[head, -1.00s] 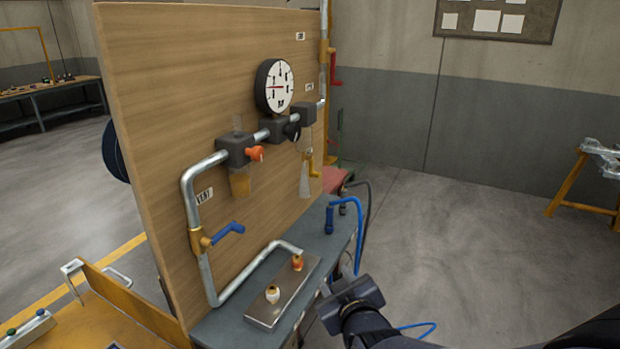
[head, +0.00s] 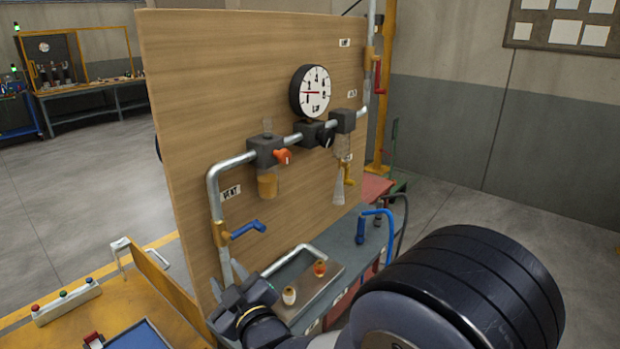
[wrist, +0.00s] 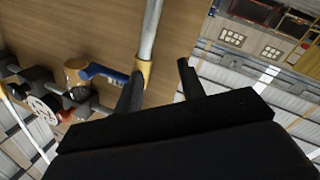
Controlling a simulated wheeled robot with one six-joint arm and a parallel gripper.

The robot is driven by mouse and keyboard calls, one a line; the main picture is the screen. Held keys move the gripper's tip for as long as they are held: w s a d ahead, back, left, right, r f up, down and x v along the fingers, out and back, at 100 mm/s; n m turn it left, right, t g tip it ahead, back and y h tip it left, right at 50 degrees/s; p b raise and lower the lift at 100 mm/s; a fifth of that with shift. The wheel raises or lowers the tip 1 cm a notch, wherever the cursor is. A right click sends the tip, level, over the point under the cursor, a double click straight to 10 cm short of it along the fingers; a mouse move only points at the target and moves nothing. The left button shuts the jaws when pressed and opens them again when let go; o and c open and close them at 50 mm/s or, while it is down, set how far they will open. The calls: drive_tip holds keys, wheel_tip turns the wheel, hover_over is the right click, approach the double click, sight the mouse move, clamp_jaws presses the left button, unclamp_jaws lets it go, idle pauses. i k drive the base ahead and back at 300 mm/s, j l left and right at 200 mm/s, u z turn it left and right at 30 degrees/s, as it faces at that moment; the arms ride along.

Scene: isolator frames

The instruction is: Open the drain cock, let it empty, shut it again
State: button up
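A yellow valve with a blue lever (head: 241,231) sits on the left vertical pipe of the wooden panel. The lever points right, across the pipe. It also shows in the wrist view (wrist: 100,72). Another small yellow cock (head: 348,174) is at the right, by a clear funnel-shaped piece (head: 339,190). A clear bowl with amber liquid (head: 267,184) hangs under the left dark block. I cannot tell for sure which is the drain cock. My gripper (head: 226,283) is low by the left pipe, below the blue-lever valve; in the wrist view (wrist: 158,72) its fingers are apart and empty.
A dial gauge (head: 312,91), orange knob (head: 283,157) and red lever (head: 378,75) are on the panel. A metal tray (head: 320,290) with two small fittings lies on the bench below. Blue hose (head: 376,212) stands at the right. My arm covers the lower right.

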sight(346, 165)
drive_tip(key=i+l+u, duration=0.1)
drive_tip(key=l, duration=0.25)
drive_tip(key=i+l+u, duration=0.1)
drive_tip(key=i+l, duration=0.15)
drive_tip(key=l, duration=0.15)
drive_tip(key=i+l+u, duration=0.15)
drive_tip(key=l, duration=0.25)
drive_tip(key=i+l+u, duration=0.1)
drive_tip(key=l, duration=0.3)
drive_tip(key=i+l+u, duration=0.1)
drive_tip(key=l, duration=0.35)
drive_tip(key=i+l, duration=0.2)
drive_tip(key=l, duration=0.2)
drive_tip(key=i+l, duration=0.15)
drive_tip(key=l, duration=0.25)
